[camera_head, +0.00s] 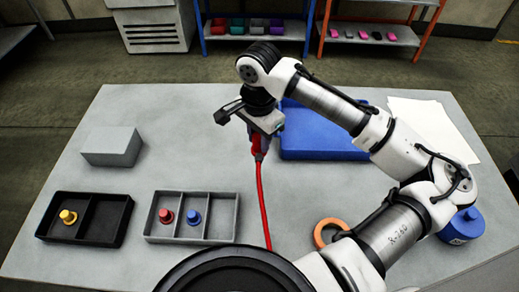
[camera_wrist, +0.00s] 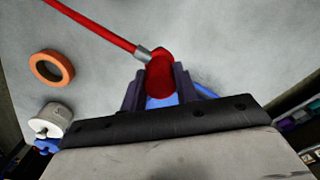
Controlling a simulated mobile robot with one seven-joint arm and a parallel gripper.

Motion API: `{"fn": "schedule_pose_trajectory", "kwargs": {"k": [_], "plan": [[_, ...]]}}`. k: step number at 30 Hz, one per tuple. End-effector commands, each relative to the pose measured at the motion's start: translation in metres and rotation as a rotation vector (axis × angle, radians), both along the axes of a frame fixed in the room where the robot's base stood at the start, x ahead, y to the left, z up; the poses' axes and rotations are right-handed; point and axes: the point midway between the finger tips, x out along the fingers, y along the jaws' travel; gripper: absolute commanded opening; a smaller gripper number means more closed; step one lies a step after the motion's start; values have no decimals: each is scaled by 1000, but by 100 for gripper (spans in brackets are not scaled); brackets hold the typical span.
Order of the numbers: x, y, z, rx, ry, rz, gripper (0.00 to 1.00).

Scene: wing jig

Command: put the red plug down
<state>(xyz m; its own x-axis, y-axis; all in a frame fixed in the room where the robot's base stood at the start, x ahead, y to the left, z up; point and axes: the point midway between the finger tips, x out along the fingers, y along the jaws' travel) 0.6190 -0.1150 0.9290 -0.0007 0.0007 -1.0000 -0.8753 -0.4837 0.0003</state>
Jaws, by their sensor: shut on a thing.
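My gripper (camera_head: 258,143) is shut on the red plug (camera_head: 257,145) above the middle of the table. The wrist view shows the plug (camera_wrist: 160,80) between the two dark fingers of my gripper (camera_wrist: 159,87). A red cable (camera_head: 263,205) runs from the plug toward the table's front edge, and its metal collar shows in the wrist view. How far the plug is above the table is hard to tell.
A blue tray or box (camera_head: 325,147) lies right of the gripper. A grey block (camera_head: 112,147), a black tray (camera_head: 122,220) with a yellow piece, and a grey tray (camera_head: 236,220) with red and blue pieces stand left. An orange ring (camera_head: 318,233) lies front right. Bare table surrounds the cable.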

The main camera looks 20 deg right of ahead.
Motion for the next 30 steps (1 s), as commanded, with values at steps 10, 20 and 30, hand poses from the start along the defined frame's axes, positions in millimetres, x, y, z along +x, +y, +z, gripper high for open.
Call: {"fn": "schedule_pose_trajectory", "kwargs": {"k": [10,20,30], "plan": [[0,0,-40,0,2,0,0],[0,0,-59,-1,0,1,0],[0,0,-61,0,0,1,45]]}}
